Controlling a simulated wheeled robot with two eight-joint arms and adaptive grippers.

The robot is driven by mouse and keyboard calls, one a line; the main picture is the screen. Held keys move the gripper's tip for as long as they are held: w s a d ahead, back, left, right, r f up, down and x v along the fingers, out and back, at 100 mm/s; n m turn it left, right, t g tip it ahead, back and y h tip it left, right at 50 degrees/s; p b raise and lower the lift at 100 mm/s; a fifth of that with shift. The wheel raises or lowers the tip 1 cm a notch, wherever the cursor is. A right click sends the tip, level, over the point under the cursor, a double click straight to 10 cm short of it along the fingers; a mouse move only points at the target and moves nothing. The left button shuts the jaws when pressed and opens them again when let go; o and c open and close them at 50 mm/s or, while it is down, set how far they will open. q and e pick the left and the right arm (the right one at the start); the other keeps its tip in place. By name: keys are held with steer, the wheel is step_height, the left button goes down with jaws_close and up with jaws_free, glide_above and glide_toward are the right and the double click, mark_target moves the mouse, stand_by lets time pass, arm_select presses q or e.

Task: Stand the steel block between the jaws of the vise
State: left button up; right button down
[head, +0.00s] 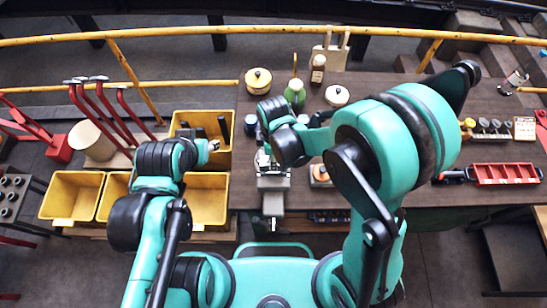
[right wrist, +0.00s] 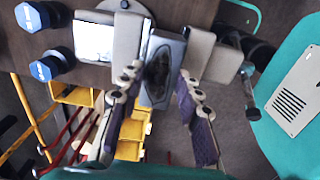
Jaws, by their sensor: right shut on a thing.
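The vise (head: 273,181) is fixed at the table's front edge, with its upper part partly hidden by my right arm in the head view. In the right wrist view its pale jaws (right wrist: 127,37) are spread apart. The grey steel block (right wrist: 175,52) shows between them, with a dark, shiny face toward the camera. My right gripper (right wrist: 160,75) is shut on the block, a finger on each side. How deep the block sits between the jaws cannot be told. My left gripper (head: 212,146) is over the yellow bins, away from the vise; its finger opening is unclear.
Yellow bins (head: 72,196) stand left of the vise. A green bottle (head: 295,93), a yellow-topped pot (head: 258,81) and a white-lidded pot (head: 337,95) stand behind it. A red tray (head: 505,174) lies at the right. The table between is partly hidden by my right arm.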

steer(key=shift+f+b, duration=1.9)
steer(key=shift+b, duration=0.05)
steer(key=c, duration=1)
jaws_free()
steer(key=shift+r+p, duration=2.85)
steer(key=shift+r, duration=1.2)
steer(key=shift+f, duration=0.1)
